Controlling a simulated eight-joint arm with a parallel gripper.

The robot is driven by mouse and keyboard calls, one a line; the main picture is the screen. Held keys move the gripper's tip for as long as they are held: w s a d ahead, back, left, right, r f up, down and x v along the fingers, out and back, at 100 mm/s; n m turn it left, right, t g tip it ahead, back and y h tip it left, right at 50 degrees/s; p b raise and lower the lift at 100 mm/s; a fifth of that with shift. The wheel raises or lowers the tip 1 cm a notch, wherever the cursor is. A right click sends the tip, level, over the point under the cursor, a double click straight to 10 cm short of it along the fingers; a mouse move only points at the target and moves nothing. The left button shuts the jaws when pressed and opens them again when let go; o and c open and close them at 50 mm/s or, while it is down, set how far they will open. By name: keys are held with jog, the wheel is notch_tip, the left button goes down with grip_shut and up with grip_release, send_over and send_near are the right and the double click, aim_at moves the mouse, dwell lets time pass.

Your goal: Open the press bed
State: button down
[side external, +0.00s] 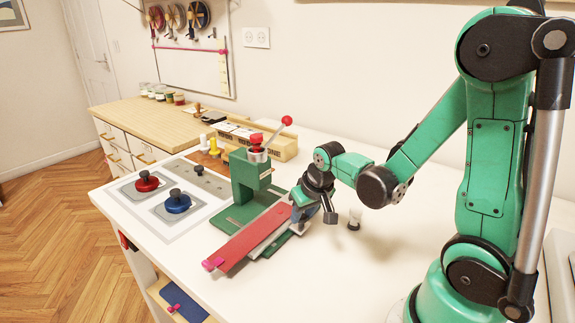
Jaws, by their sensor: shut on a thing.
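A green press (248,176) stands on the white table, with a red-topped plunger and a lever ending in a red ball (287,120). The press bed (268,238) is a narrow grey piece at the press's front right, running beside and partly under a long red strip (245,240). The strip slants from the front left to my gripper and has a pink clip (213,264) at its near end. My gripper (316,212) is low at the bed's right end and shut on it; the exact contact is partly hidden by the fingers.
A white panel (165,225) with red and blue knobbed weights lies left of the press. A wooden box (275,145) is behind the press. The table's front right is clear.

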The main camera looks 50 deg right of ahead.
jog(key=shift+s, duration=0.35)
jog(key=c, duration=0.6)
grip_release()
jog(key=shift+o, duration=0.2)
jog(key=shift+v, duration=2.75)
